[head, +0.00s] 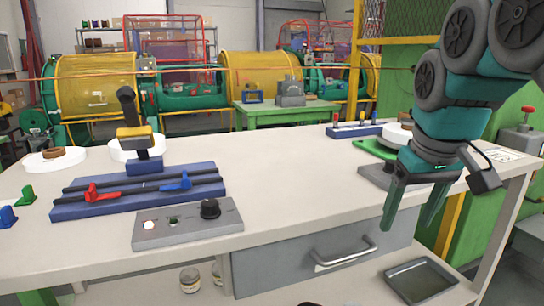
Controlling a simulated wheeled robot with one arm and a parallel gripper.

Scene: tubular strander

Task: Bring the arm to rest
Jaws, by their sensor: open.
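My arm comes in from the upper right of the head view and bends down. My gripper (410,224) hangs at its end with the two green fingers apart and nothing between them. The fingers point down at the front edge of the light workbench (290,195), to the right of its drawer handle. I cannot tell the exact gap between the fingertips and the bench.
A blue rail fixture (138,191) with red and blue clamps and a grey control box (187,224) with a black knob stand on the left. A grey drawer (320,254) is below. A tray (421,281) sits lower right. The bench middle is clear.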

